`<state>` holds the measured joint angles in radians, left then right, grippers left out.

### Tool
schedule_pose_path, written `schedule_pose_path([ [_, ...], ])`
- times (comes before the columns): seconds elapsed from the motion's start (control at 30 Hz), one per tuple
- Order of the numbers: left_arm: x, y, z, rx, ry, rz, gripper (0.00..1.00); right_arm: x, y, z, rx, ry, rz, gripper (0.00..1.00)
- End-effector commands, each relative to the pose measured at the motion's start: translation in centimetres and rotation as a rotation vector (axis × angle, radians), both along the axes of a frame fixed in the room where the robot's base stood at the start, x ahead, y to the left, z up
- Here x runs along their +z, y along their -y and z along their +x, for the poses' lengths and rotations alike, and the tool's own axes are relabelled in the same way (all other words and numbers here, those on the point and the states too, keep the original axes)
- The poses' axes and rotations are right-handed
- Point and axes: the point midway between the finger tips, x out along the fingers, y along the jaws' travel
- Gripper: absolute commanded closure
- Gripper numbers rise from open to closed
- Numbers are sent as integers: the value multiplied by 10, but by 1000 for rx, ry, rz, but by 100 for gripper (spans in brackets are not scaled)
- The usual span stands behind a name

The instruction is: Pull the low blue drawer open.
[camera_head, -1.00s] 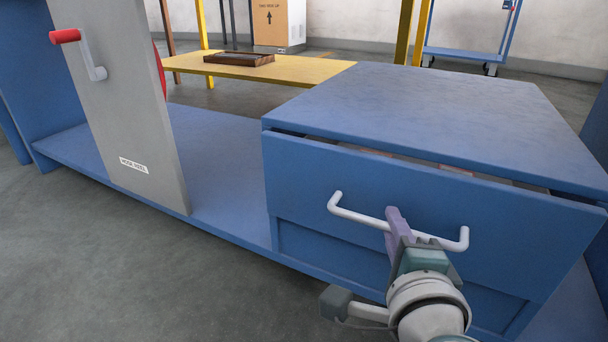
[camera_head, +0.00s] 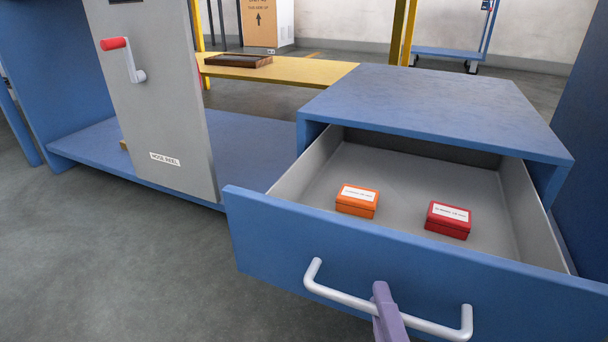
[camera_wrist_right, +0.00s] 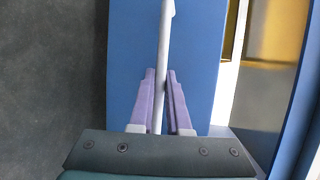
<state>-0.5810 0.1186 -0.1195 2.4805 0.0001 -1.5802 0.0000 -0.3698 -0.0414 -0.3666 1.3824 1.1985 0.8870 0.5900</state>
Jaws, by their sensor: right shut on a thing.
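The low blue drawer (camera_head: 270,245) stands well open, pulled out of its blue cabinet (camera_head: 430,105). Its grey inside shows. A pale bar handle (camera_head: 338,295) runs across its front. My right gripper (camera_head: 385,300) is shut on the handle; only its purple fingers show at the bottom of the head view. In the right wrist view, the purple fingers of my right gripper (camera_wrist_right: 162,95) stand on both sides of the handle (camera_wrist_right: 162,45), in front of the blue drawer front (camera_wrist_right: 130,60). My left gripper is not in view.
An orange box (camera_head: 357,201) and a red box (camera_head: 447,220) lie inside the drawer. A grey panel (camera_head: 165,100) with a red-knobbed crank (camera_head: 125,60) stands at left. Behind is a yellow table (camera_head: 290,78) with a brown tray (camera_head: 238,61). Grey floor (camera_head: 110,260) is clear at lower left.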

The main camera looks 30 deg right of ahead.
Motion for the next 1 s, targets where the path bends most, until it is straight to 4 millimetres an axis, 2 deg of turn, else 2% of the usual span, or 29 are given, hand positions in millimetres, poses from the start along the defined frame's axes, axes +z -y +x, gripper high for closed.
schedule_pose_path([
  [0.1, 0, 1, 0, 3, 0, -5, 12, 0, -14, -12, 1, 0, 0, 100],
  [0.3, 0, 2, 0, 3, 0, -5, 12, 1, -27, -23, 0, 1, -2, 100],
  [0.77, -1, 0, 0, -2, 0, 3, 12, 1, -30, -25, 0, 2, -2, 100],
  [0.8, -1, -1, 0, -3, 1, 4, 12, 1, -30, -25, 0, 2, -2, 83],
  [1.0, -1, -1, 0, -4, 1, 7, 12, 1, -30, -25, 0, 2, -2, 60],
])
